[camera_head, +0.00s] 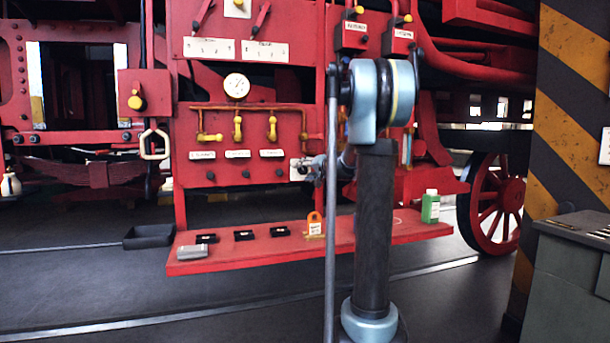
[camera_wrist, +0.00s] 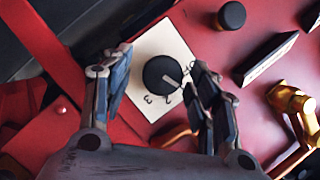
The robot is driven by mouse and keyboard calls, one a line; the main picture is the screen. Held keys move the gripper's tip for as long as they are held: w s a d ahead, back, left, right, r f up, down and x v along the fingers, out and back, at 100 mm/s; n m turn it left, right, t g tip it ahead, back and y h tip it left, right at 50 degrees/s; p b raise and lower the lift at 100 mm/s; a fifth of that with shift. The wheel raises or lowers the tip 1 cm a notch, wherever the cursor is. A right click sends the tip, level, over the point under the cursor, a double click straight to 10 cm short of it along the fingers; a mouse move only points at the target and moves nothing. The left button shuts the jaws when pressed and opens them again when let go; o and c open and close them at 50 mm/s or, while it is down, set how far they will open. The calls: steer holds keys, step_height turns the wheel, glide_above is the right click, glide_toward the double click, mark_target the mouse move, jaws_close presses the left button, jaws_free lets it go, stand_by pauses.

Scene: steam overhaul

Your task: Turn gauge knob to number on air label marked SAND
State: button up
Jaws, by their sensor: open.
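In the wrist view a round black knob (camera_wrist: 157,72) with a pale pointer mark sits on a cream number plate (camera_wrist: 146,48). The mark points to the plate's lower right; digits that look like 2 and 3 show below the knob, and others are hidden. My gripper (camera_wrist: 162,58) is open, one finger on each side of the knob; I cannot tell whether they touch it. In the head view my gripper (camera_head: 309,168) is at the red panel's lower right. Three white labels (camera_head: 238,154) there are too small to read, so I cannot tell which says SAND.
A dial gauge (camera_head: 236,86) and orange pipes with yellow valves (camera_head: 238,128) are on the panel. A red shelf (camera_head: 215,262) below holds black pieces, a yellow tag and a green bottle (camera_head: 430,206). In the wrist view an orange pipe fitting (camera_wrist: 290,98) lies right of my gripper.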

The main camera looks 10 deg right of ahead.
steer(key=v, duration=1.1)
steer(key=shift+s+d, duration=0.3)
steer(key=s+a+f+n+g, duration=0.1)
steer(key=s+a+f+g, duration=0.15)
steer(key=s+f, duration=0.35)
steer(key=s+a+f+n+g+h, duration=0.1)
steer(key=s+a+f+g, duration=0.2)
steer(key=s, duration=0.5)
steer(key=s+a+f+n+g, duration=0.1)
steer(key=s+a+f, duration=0.2)
steer(key=s+f, duration=0.3)
steer(key=s+d+f+g+h, duration=0.2)
steer(key=s+d+f+h, duration=0.1)
steer(key=s+f, duration=0.6)
steer(key=s+d+f+n+g+h, duration=0.1)
steer(key=s+d+f+g+h, duration=0.1)
steer(key=s+f, duration=0.8)
steer(key=s+d+h, duration=0.1)
steer(key=s, duration=0.4)
steer(key=shift+d+g+h, duration=0.3)
steer(key=shift+d+g, duration=0.05)
steer(key=shift+d, duration=0.05)
